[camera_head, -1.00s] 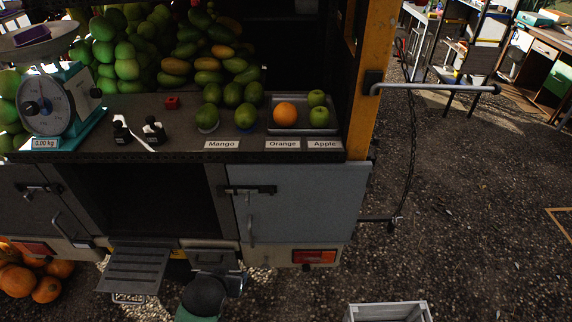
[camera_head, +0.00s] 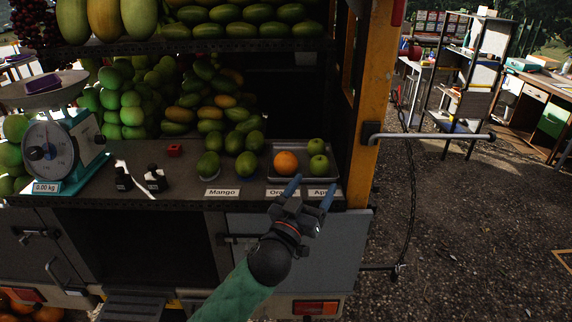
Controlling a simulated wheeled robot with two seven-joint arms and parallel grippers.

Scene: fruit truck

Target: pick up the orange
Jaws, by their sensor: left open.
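The orange (camera_head: 286,162) is a round orange fruit on a metal tray (camera_head: 290,180) at the right end of the truck's counter. Two green apples (camera_head: 318,163) lie in the tray just right of it. My left gripper (camera_head: 310,190) reaches up from below in front of the tray. Its two blue-tipped fingers are spread apart with nothing between them. They are in front of the Orange and Apple labels and overlap the tray's front edge in the picture, apart from the orange. My right gripper is not in view.
Several mangoes (camera_head: 246,164) lie left of the tray. A scale (camera_head: 52,150), a red block (camera_head: 174,150) and two dark small objects (camera_head: 155,179) stand further left. A yellow post (camera_head: 372,90) with a horizontal metal bar (camera_head: 430,137) rises right of the tray.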

